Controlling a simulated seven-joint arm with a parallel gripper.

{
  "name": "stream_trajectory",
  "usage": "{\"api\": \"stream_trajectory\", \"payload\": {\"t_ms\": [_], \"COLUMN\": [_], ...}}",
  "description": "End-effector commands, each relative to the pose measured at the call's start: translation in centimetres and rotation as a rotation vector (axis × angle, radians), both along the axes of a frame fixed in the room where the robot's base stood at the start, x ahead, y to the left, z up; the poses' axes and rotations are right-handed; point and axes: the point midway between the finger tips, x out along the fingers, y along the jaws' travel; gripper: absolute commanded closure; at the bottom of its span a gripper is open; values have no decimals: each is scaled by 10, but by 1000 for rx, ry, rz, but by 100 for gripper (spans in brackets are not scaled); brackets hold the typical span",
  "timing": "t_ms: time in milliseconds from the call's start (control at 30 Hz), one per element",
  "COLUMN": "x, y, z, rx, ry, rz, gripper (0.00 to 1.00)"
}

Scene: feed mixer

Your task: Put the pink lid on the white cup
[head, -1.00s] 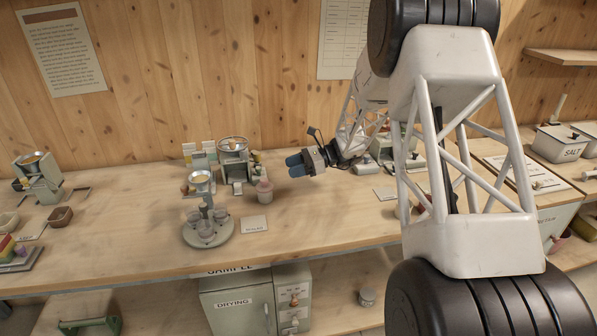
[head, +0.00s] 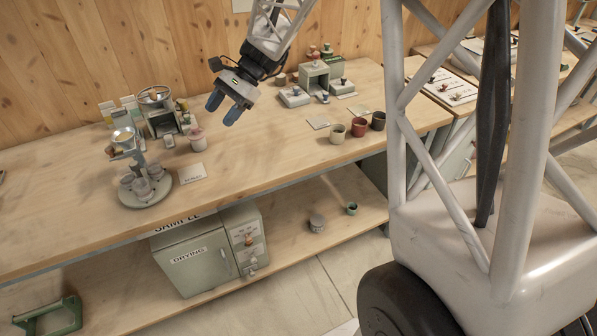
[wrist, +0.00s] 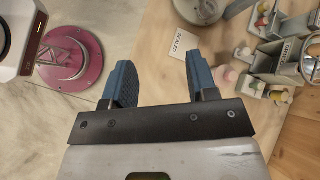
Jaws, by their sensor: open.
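My gripper (head: 224,108) is open and empty, held above the bench with its blue fingers pointing down towards the front. It also shows in the wrist view (wrist: 162,82), with nothing between its fingers. A small pale pink and white container (head: 197,140) stands on the bench below and left of it, by the SEALED card. It shows pink in the wrist view (wrist: 226,78). I cannot tell whether its top is a separate lid. I cannot clearly make out a loose pink lid.
A red cup (head: 359,128) and a dark cup (head: 378,121) stand right of the cream cup. A round stand (head: 146,193) with several small cups is at left, with the SEALED card (head: 192,173) beside it. The middle of the bench is clear.

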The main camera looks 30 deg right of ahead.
Motion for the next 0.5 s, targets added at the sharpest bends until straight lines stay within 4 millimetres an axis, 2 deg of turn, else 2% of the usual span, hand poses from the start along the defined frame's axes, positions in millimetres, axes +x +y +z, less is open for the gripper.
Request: {"api": "stream_trajectory", "payload": {"t_ms": [100, 500], "x": [-33, -134], "y": [1, -7], "z": [14, 40], "rx": [-73, -314], "ry": [-72, -302], "rz": [66, 298], "gripper": [47, 47]}}
